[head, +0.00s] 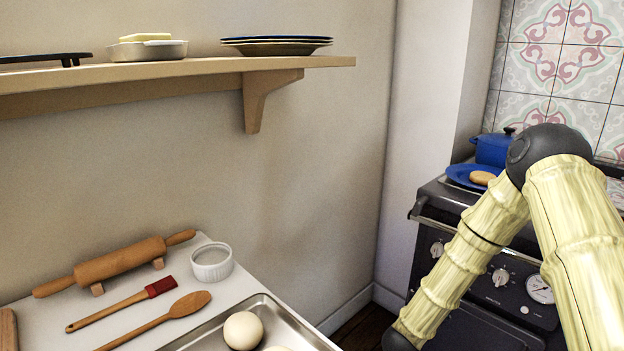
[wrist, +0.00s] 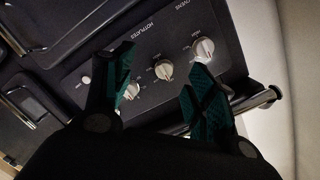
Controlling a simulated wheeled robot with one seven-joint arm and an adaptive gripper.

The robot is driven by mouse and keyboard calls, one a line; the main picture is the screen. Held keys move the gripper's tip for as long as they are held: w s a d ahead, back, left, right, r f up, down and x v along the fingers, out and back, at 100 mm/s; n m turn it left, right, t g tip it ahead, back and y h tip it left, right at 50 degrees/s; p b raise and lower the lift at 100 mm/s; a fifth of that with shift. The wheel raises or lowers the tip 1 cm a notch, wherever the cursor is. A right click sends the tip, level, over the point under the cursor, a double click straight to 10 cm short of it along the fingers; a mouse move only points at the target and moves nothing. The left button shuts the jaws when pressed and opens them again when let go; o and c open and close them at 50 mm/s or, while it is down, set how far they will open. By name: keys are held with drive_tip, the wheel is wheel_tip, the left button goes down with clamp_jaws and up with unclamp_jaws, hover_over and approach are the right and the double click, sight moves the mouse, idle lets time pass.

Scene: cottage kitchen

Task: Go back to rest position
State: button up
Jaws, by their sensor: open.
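My gripper (wrist: 160,98) shows in the wrist view, with its two dark fingers with green pads spread apart and nothing between them. Beyond the fingers is the dark front panel of the stove (wrist: 140,45) with several white knobs. In the head view my arm reaches down at the right, in front of the stove (head: 452,215). My gripper is below the bottom edge of the head view.
A blue pot (head: 490,150) and a blue plate (head: 461,172) with a round brown item (head: 482,177) sit on the stove. A worktop at lower left holds a rolling pin (head: 120,262), brush (head: 125,305), wooden spoon (head: 188,304), white ramekin (head: 212,263) and metal tray (head: 290,325). A shelf (head: 200,70) hangs above.

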drive_tip(key=s+a+f+n+y, duration=0.3)
drive_tip(key=f, duration=0.3)
drive_tip(key=s+a+f+n+y, duration=0.2)
drive_tip(key=s+a+f+n, duration=0.1)
drive_tip(key=f, duration=0.3)
drive_tip(key=s+a+f+n+g+y, duration=0.35)
drive_tip(key=s+f, duration=0.35)
drive_tip(key=s, duration=0.4)
drive_tip(key=s+a+f+n+g+y, duration=0.25)
drive_tip(key=s+a+f+n, duration=0.3)
drive_tip(key=s, duration=0.55)
drive_tip(key=s+a+f+n+g+y+p, duration=0.1)
drive_tip(key=s+n+g, duration=0.15)
drive_tip(key=s, duration=0.55)
drive_tip(key=s+a+n+g, duration=0.1)
drive_tip(key=s+g, duration=0.2)
drive_tip(key=s, duration=0.5)
wheel_tip(320, 180, up, 14)
drive_tip(key=p, duration=1.4)
drive_tip(key=shift+d, duration=0.25)
